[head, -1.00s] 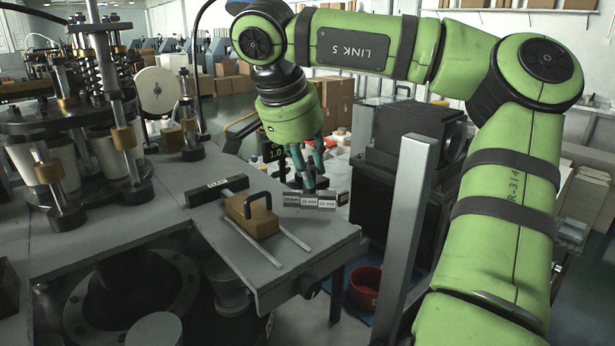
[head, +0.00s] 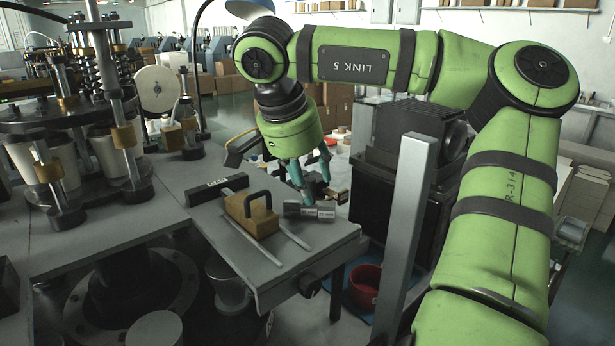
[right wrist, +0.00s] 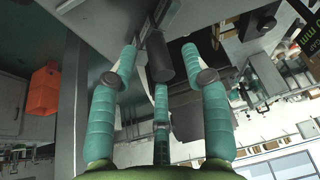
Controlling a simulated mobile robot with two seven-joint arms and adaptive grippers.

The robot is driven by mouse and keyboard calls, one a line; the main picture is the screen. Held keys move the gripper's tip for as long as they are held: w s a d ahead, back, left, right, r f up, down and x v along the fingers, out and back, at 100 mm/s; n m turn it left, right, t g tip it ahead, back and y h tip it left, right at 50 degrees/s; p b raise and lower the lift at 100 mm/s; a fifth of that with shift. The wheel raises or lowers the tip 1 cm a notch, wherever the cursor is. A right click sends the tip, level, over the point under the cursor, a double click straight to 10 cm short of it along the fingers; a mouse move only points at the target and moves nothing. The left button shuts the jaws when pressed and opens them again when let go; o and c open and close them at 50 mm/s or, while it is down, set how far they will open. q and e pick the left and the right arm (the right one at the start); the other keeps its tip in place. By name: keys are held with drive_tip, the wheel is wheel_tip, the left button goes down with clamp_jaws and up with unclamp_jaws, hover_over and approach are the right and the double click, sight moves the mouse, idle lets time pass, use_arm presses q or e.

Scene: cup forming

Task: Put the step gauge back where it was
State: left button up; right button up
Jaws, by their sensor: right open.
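The step gauge (head: 310,210), a grey stepped cylinder with pale size labels, lies at the far right edge of the grey table. In the right wrist view, a dark cylinder (right wrist: 160,58) that looks like the gauge is beyond and between the fingertips. My right gripper (head: 312,193) points down close above the gauge, its teal fingers spread. I cannot tell whether a fingertip touches the gauge. In the right wrist view the right gripper (right wrist: 160,70) shows its outer fingers wide apart. My left gripper is not in view.
A tan block with a black handle (head: 250,213) and a black labelled block (head: 217,189) sit left of the gauge, near thin metal strips (head: 250,238). A grey upright post (head: 404,235) and a red bin (head: 365,283) are right of the table.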

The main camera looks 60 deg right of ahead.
drive_tip(key=v, duration=1.2)
drive_tip(key=shift+r, duration=0.1)
